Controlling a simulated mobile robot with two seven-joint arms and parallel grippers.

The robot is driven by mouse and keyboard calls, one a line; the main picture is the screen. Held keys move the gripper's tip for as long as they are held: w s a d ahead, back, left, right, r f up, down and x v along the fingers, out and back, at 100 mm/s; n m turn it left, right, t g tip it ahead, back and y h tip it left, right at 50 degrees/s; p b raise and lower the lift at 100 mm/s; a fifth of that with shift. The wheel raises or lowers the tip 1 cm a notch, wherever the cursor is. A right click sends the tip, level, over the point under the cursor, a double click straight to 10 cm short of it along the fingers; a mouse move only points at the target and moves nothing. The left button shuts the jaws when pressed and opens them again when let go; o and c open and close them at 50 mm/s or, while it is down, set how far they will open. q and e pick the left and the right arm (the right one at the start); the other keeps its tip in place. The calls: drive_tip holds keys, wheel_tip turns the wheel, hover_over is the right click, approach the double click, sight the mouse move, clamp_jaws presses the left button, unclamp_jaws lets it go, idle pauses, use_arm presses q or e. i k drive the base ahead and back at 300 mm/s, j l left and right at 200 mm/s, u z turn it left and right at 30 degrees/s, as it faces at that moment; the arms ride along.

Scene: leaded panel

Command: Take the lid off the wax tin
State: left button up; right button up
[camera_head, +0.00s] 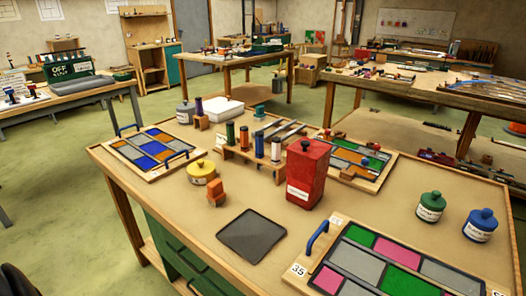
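A squat yellow round tin (201,173) with a knob on top and a pale label stands on the near workbench (175,205), left of the middle. Its lid appears to be on. Its label is too small to read, so I cannot be sure that it is the wax tin. A tall red box-shaped canister (308,170) with a dark knob and a white label stands to its right, upright and closed.
An orange block (216,192) stands just in front of the yellow tin. A wooden rack (255,160) holds upright tubes. A dark grey mat (251,236) lies in front. Green (430,207) and blue (480,226) jars stand right. Leaded panels (385,262) occupy several bench areas.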

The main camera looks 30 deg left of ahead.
sight(202, 168)
drive_tip(key=u, duration=1.6)
drive_tip(key=j, duration=0.1)
drive_tip(key=i, duration=0.05)
